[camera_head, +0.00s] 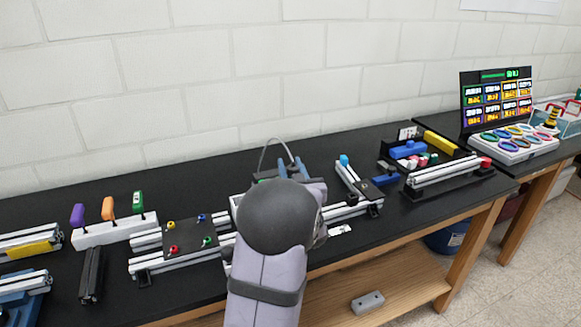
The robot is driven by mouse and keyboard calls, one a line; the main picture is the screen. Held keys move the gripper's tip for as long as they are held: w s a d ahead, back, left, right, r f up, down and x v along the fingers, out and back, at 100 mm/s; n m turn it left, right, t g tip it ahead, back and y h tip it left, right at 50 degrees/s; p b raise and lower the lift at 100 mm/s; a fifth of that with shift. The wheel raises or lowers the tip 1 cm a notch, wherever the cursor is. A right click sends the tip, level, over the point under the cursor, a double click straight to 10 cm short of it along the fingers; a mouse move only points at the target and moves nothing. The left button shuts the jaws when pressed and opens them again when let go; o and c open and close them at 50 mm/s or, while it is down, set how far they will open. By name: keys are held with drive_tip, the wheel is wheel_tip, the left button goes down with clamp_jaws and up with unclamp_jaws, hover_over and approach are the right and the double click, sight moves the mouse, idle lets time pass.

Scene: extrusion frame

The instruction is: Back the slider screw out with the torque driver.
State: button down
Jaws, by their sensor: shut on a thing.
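My gripper (291,169) shows only in part, as blue-grey pieces behind my own arm, which hides the jaws. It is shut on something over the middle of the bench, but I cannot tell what. A white rack (115,231) at the left holds upright tools with purple (78,214), orange (108,208) and green (138,202) handles. I cannot tell which tool is the torque driver. A short rail (358,185) right of my arm carries a blue knob (344,160). I cannot tell whether this knob is the slider screw.
A dark plate (190,238) with coloured knobs sits on rails just left of my arm. Blue and yellow parts and a rail (445,172) stand at the right, before a lit screen (497,97). The bench's rear strip is largely clear.

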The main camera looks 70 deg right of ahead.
drive_tip(key=shift+a+f, duration=0.1)
drive_tip(key=shift+f, duration=0.5)
drive_tip(key=shift+d+r+p, duration=0.2)
drive_tip(key=shift+r+p, duration=0.75)
drive_tip(key=shift+r, duration=0.8)
wheel_tip(320, 180, up, 3)
drive_tip(key=shift+p, duration=0.95)
drive_tip(key=shift+w, duration=0.15)
